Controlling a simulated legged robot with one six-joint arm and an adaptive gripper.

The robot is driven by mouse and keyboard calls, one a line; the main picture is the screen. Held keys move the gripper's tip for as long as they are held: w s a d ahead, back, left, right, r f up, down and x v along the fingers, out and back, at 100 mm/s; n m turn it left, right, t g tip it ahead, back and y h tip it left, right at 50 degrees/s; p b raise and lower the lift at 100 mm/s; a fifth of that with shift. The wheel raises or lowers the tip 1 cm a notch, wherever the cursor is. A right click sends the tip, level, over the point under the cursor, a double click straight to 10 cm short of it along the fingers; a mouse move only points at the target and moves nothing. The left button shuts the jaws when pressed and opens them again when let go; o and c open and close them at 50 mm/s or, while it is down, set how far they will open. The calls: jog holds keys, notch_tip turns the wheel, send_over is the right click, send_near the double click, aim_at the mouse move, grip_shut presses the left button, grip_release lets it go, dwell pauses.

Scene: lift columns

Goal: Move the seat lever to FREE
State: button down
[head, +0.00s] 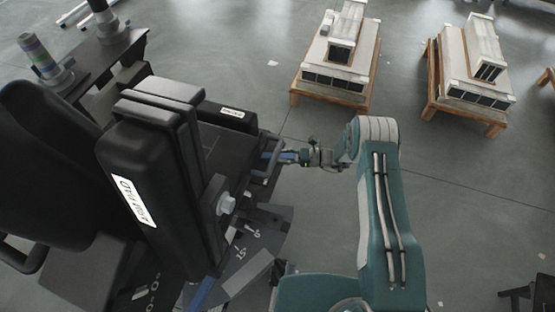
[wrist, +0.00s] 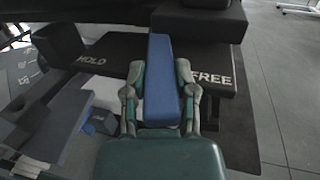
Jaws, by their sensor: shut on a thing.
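The blue seat lever (wrist: 161,85) stands between my gripper's fingers (wrist: 160,70) in the wrist view, with a finger along each side. My gripper is shut on it. Behind the lever is a dark plate with a white HOLD label (wrist: 91,60) on the left and a white FREE label (wrist: 212,78) on the right. The lever lies between the two words, closer to FREE. In the head view my gripper (head: 297,157) reaches the seat's right side, where a bit of the blue lever (head: 287,156) shows; its contact is too small to make out there.
The black seat (head: 150,165) with a labelled pad fills the left of the head view. A dark marked plate (head: 250,240) lies below it. Two model buildings on wooden stands (head: 333,88) (head: 465,105) stand at the back. Grey floor (head: 470,200) at the right is mostly clear.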

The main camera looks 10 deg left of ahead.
jog(key=shift+w+a+n+g, duration=0.1)
jog(key=shift+w+n+g, duration=0.45)
jog(key=shift+g, duration=0.35)
jog(key=shift+r, duration=0.1)
jog(key=shift+c, duration=2)
grip_release()
jog(key=v, duration=1.2)
jog(key=shift+a, duration=0.1)
